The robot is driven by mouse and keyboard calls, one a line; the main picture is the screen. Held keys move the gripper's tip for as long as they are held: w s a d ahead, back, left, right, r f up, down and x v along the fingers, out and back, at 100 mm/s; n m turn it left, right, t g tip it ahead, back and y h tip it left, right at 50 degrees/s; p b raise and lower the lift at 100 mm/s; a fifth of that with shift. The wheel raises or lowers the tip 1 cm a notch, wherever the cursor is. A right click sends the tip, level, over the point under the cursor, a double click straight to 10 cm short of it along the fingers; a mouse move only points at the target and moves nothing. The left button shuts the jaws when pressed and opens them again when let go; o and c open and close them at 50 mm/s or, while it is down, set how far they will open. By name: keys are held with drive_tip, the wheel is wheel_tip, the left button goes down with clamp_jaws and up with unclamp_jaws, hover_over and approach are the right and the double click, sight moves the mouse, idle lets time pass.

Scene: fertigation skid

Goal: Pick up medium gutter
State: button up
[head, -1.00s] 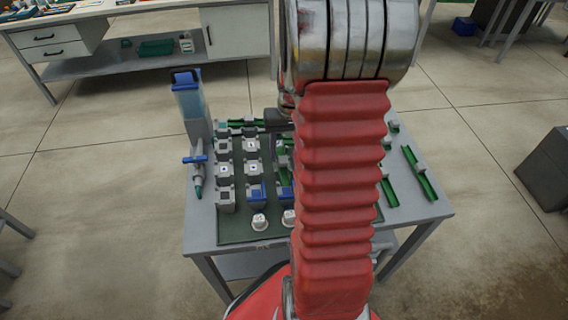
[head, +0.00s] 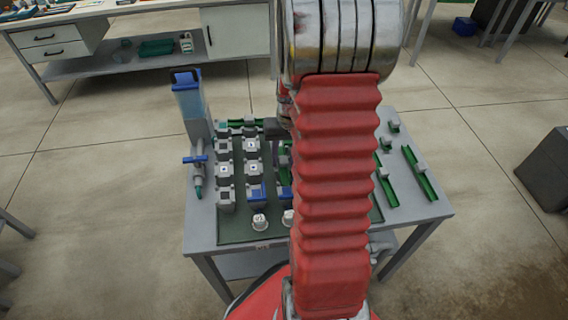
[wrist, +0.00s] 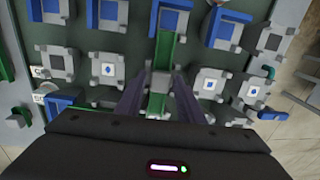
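In the wrist view a green gutter (wrist: 166,50) with a grey block (wrist: 160,83) on it runs down the middle of the dark green board. My gripper (wrist: 161,73) straddles it: one dark finger is on each side, with narrow gaps showing. I cannot tell whether the fingertips touch it. In the head view my arm hides most of the gripper. Another long green gutter (head: 420,174) lies at the table's right, with a further gutter (head: 385,180) partly hidden by my arm. Which is the medium one is not clear.
Grey block modules (head: 253,146), some with blue parts, stand in rows on the board (head: 232,236), close around my fingers. A tall blue-topped column (head: 189,105) and a blue-handled valve (head: 196,160) stand at the table's left.

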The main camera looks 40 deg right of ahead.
sight(284, 158)
clamp_jaws()
drive_tip(key=shift+r, duration=0.1)
wheel_tip(284, 158, up, 10)
idle(0.7)
idle(0.4)
